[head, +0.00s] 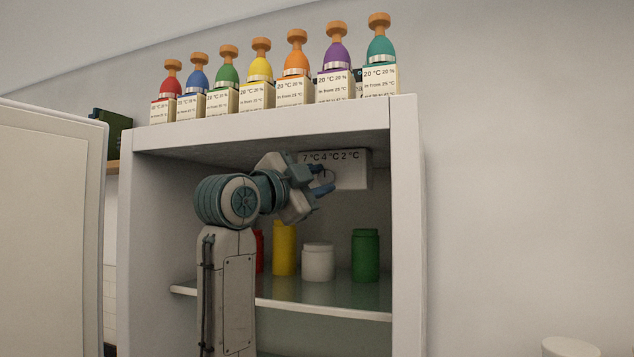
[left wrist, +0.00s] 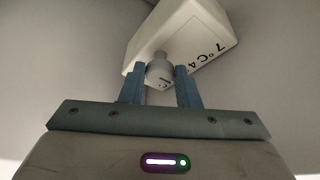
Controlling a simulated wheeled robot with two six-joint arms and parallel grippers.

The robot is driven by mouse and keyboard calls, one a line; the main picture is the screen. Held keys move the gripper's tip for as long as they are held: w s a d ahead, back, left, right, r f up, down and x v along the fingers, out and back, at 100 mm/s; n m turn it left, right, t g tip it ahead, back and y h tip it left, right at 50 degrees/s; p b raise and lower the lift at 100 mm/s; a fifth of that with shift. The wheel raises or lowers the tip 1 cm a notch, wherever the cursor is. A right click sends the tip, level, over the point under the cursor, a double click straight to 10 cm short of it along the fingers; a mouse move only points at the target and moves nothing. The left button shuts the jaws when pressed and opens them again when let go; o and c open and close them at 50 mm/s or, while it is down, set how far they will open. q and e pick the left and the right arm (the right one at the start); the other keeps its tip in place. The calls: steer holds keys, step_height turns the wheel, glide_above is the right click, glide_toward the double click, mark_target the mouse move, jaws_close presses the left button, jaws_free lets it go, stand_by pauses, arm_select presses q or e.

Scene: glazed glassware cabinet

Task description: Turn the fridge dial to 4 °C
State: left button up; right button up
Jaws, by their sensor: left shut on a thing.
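The dial box (head: 352,171) is a white block fixed under the ceiling of the open fridge, marked 7 °C, 4 °C and 2 °C along its upper front. In the left wrist view the box (left wrist: 190,32) shows tilted, with part of its marks. My left gripper (head: 326,182) is at the front of the box, shut on the dial. My right gripper is in neither view.
A glass shelf (head: 340,293) below holds a red jar (head: 259,251), a yellow jar (head: 284,249), a white jar (head: 318,262) and a green jar (head: 365,255). The open fridge door (head: 50,230) stands at left.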

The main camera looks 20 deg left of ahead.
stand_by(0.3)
arm_select(q)
steer(key=o, duration=1)
steer(key=shift+s+a+f+b, duration=0.1)
steer(key=shift+s+f+b, duration=0.05)
steer(key=shift+s+b, duration=0.15)
steer(key=b+v, duration=0.5)
steer(key=v, duration=0.5)
steer(key=shift+s, duration=0.1)
